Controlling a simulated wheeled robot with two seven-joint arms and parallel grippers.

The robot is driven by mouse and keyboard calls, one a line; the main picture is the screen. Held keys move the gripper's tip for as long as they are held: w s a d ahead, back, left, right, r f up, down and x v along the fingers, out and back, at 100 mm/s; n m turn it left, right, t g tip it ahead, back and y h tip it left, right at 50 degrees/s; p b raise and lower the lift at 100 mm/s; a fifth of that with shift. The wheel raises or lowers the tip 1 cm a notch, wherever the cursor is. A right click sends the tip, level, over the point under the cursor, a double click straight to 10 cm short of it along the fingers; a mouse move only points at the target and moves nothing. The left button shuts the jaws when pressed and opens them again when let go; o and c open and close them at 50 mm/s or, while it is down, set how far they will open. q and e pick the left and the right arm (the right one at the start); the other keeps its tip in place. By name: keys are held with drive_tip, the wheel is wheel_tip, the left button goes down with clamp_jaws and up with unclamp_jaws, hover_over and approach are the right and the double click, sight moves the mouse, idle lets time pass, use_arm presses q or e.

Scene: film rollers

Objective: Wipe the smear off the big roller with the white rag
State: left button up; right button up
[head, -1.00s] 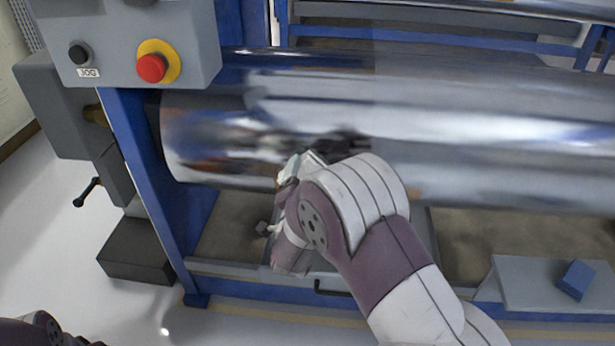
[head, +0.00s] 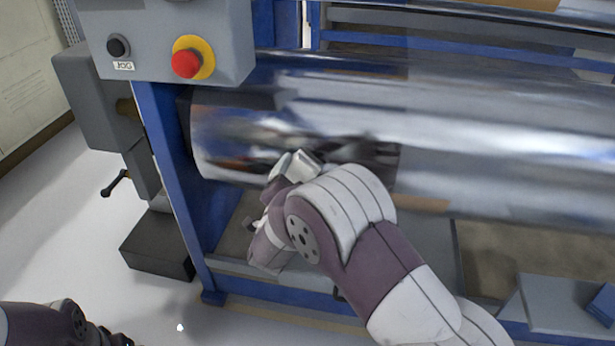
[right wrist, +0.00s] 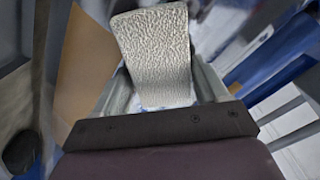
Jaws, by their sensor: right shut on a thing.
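The big roller (head: 480,150) is a shiny metal cylinder lying across the blue machine frame. My right gripper (head: 298,166) is at the front of the roller near its left end, seen mostly from behind. It is shut on the white rag, which shows in the right wrist view (right wrist: 155,55) as a pale, textured piece standing up between the fingers. Whether the rag touches the roller is hidden. Dark patches and reflections lie on the roller beside the gripper; I cannot tell the smear from them. Only a dark end of my left gripper (head: 118,338) shows at the lower left edge.
A grey control box (head: 150,45) with a red stop button (head: 186,64) and a black jog button overhangs the roller's left end. The blue upright (head: 172,180) stands below it. A blue block (head: 603,302) rests on a grey plate at lower right.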

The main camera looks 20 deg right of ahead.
drive_tip(key=shift+w+a, duration=0.75)
drive_tip(key=shift+a, duration=0.3)
drive_tip(key=shift+w+a, duration=0.7)
drive_tip(key=shift+a, duration=0.35)
drive_tip(key=shift+p+v, duration=0.4)
drive_tip(key=shift+v, duration=2.55)
drive_tip(key=v, duration=0.3)
drive_tip(key=shift+p, duration=0.3)
drive_tip(key=x, duration=0.6)
drive_tip(key=shift+w+d+b, duration=0.15)
drive_tip(key=shift+w+b, duration=0.1)
drive_tip(key=shift+b, duration=0.2)
